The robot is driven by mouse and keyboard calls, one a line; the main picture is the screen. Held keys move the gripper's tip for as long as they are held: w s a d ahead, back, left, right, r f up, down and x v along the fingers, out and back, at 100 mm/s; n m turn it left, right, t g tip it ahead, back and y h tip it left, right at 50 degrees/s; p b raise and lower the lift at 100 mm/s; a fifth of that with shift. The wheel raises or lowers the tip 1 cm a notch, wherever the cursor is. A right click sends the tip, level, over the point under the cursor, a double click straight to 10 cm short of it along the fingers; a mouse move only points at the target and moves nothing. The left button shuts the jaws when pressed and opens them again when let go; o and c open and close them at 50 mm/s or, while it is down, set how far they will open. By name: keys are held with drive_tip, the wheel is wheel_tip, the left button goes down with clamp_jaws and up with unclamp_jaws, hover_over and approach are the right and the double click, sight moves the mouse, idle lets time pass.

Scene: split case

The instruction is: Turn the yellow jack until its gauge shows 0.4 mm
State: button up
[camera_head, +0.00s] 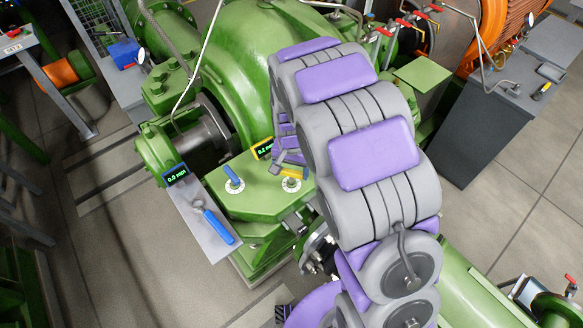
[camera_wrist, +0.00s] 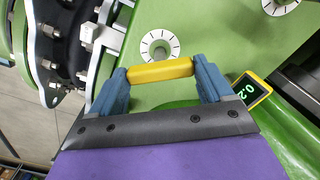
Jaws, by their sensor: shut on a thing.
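The yellow jack's handle (camera_wrist: 160,71) lies between the two blue-grey fingers of my gripper (camera_wrist: 160,80) in the wrist view, and the gripper is shut on it. A white dial with black tick marks (camera_wrist: 159,47) shows just beyond the handle. In the head view the yellow handle (camera_head: 291,173) sits on the green block, with my gripper (camera_head: 281,158) at it, partly hidden by my arm. The yellow-framed gauge (camera_wrist: 252,90) reads about 0.2 in the wrist view. It also shows in the head view (camera_head: 263,149), left of my gripper.
A blue-handled jack (camera_head: 233,180) stands left on the same green block, with a black gauge (camera_head: 177,175) reading about 0.0 mm. A blue-handled tool (camera_head: 217,226) lies on a grey plate. Green machine casing (camera_head: 225,75) rises behind. A grey cabinet (camera_head: 482,130) stands at right.

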sight(290, 171)
drive_tip(key=o, duration=1)
drive_tip(key=shift+w+a, duration=0.1)
drive_tip(key=shift+c, duration=0.2)
wheel_tip(290, 171, up, 17)
drive_tip(key=shift+r+p, duration=0.2)
drive_tip(key=shift+p, duration=0.1)
drive_tip(key=s+d+f+n+b, duration=0.1)
drive_tip(key=s+d+f+b, duration=0.1)
drive_tip(key=s, duration=0.8)
drive_tip(key=s+d+f+n+g+b, duration=0.1)
drive_tip(key=s+d+f+b, duration=0.1)
drive_tip(key=s, duration=0.9)
drive_tip(key=s+d+f+n+b, duration=0.2)
drive_tip(key=s+d, duration=0.4)
drive_tip(key=s, duration=0.4)
drive_tip(key=shift+s+g+b, duration=0.35)
drive_tip(key=shift+g+b, duration=0.05)
drive_tip(key=shift+b, duration=0.45)
